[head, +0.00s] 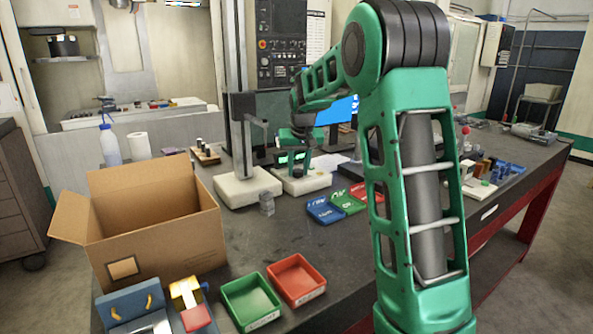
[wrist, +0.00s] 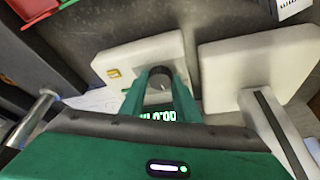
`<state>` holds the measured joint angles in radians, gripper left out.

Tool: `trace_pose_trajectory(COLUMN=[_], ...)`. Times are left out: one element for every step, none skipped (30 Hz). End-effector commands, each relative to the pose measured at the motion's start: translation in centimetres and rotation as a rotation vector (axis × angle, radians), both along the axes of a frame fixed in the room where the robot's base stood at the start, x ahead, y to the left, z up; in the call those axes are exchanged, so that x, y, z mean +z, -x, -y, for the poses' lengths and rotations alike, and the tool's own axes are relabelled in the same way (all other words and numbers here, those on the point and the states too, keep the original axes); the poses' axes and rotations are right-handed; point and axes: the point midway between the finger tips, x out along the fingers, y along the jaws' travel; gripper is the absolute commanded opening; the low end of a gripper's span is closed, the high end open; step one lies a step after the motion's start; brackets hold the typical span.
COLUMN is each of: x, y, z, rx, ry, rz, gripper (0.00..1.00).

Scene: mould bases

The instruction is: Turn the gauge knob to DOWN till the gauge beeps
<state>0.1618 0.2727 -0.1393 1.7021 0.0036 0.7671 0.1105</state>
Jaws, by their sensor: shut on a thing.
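The gauge stands on a pale block base (head: 302,182), partly hidden by my arm in the head view. In the wrist view its base (wrist: 113,62) lies under my fingers, and a lit green display (wrist: 157,115) shows digits I cannot read surely. The dark round gauge knob (wrist: 158,76) sits between my two green fingertips. My gripper (wrist: 160,88) is shut on the knob. In the head view my gripper (head: 299,150) reaches down at the gauge, its fingertips small there. The knob's DOWN mark is not visible.
A tall column stand on a pale base (head: 247,187) is close left of the gauge. An open cardboard box (head: 160,235), green bin (head: 250,300) and red bin (head: 297,280) are nearer. Flat coloured trays (head: 326,210) lie to the right. A monitor stands behind.

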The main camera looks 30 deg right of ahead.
Motion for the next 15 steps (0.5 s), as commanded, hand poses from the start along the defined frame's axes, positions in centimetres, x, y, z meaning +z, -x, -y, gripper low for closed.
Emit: trace_pose_trajectory(x=[0.11,0.12,0.12,0.12,0.12,0.13,0.12,0.11,0.11,0.11,0.1,0.09,0.08,0.07,0.08], y=[0.01,0.0,0.01,0.01,0.02,0.01,0.01,0.02,0.01,0.01,0.01,0.01,0.01,0.0,-0.01], z=[0.12,0.1,0.16,0.18,0.2,0.2,0.21,0.27,0.26,0.27,0.28,0.32,0.33,0.31,0.33], rx=[0.032,0.057,0.089,0.113,0.138,0.171,0.195,0.219,0.251,0.274,0.296,0.325,0.345,0.365,0.39], ry=[-0.001,-0.001,0.0,-0.001,0.0,0.0,0.0,0.0,0.0,0.0,0.0,0.0,-0.001,-0.001,0.0], rz=[0.003,0.002,0.003,0.003,0.003,0.003,0.003,0.003,0.003,0.003,0.003,0.002,0.002,0.003,0.003], gripper=[0.07,0.07,0.07,0.07,0.07,0.07,0.07,0.07,0.07,0.07,0.07,0.07,0.07,0.07,0.07])
